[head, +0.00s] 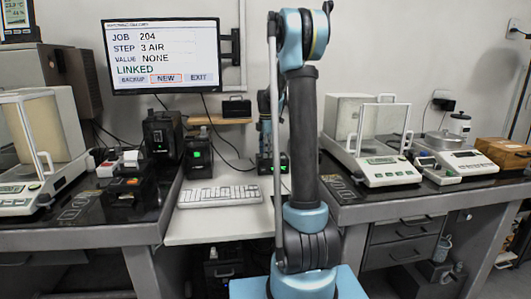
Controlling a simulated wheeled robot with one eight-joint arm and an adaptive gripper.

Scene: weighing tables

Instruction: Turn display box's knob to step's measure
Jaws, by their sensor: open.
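The wall monitor (163,56) reads JOB 204, STEP 3 AIR, VALUE NONE, LINKED, with NEW outlined among the buttons below. A small black box with a lit green display (198,158) stands behind the keyboard, left of my arm. A second dark box with a small green light (283,167) is partly hidden behind my arm. I cannot tell which is the display box, and no knob or knob setting is readable. My arm rises in the middle, and its blue far part hangs behind it above the second box. My gripper's fingers cannot be made out.
A white keyboard (219,196) lies on the low middle table (215,232). Glass-shielded balances stand on the left bench (45,150) and right bench (350,212). A small wooden shelf (222,121) holds a black device. Cables hang behind the boxes.

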